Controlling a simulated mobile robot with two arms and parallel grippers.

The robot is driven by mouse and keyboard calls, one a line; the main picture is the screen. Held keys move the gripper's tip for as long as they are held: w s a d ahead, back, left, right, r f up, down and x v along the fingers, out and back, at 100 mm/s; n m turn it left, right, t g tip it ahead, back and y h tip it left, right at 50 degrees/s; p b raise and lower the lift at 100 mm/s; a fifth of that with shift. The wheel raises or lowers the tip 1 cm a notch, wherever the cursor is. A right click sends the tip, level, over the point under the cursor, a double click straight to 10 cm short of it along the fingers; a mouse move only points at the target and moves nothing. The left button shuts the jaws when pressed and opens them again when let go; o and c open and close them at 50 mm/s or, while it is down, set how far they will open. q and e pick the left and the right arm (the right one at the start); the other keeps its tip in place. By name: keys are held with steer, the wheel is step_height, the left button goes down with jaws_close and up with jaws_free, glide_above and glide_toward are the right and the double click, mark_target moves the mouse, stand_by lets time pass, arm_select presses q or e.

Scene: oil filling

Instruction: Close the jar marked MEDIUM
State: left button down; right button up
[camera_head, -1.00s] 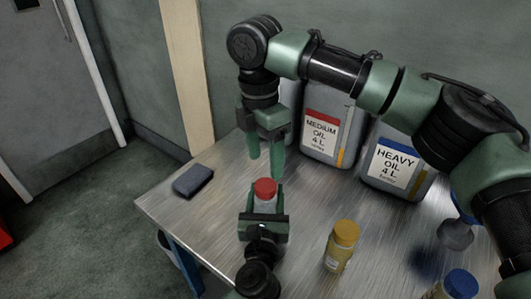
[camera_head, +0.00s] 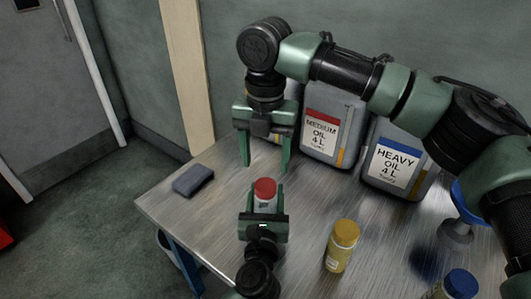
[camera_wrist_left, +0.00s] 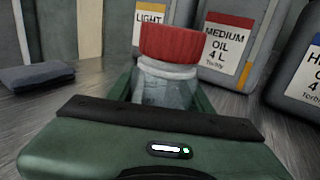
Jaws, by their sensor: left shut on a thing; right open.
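A small clear jar with a red lid (camera_head: 265,189) stands on the metal table near its left part. My left gripper (camera_head: 264,213) is shut on the jar from the front. In the left wrist view the red lid (camera_wrist_left: 172,42) sits on top of the jar's neck, with a pale ring (camera_wrist_left: 167,68) showing below it; I cannot tell how tight it is. My right gripper (camera_head: 265,165) is open and empty, pointing down above and behind the jar, fingers apart. The jar's own label is hidden by the left gripper.
A MEDIUM oil can (camera_head: 330,125) and a HEAVY oil can (camera_head: 397,160) stand at the back; a LIGHT can (camera_wrist_left: 153,25) is partly hidden. A yellow-lidded jar (camera_head: 341,246), a blue-lidded jar (camera_head: 460,284), a blue funnel (camera_head: 466,203) and a dark sponge or cloth (camera_head: 193,180) are on the table.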

mark_target(266, 184)
step_height(266, 184, down, 7)
steer(key=shift+f, duration=0.1)
stand_by(0.3)
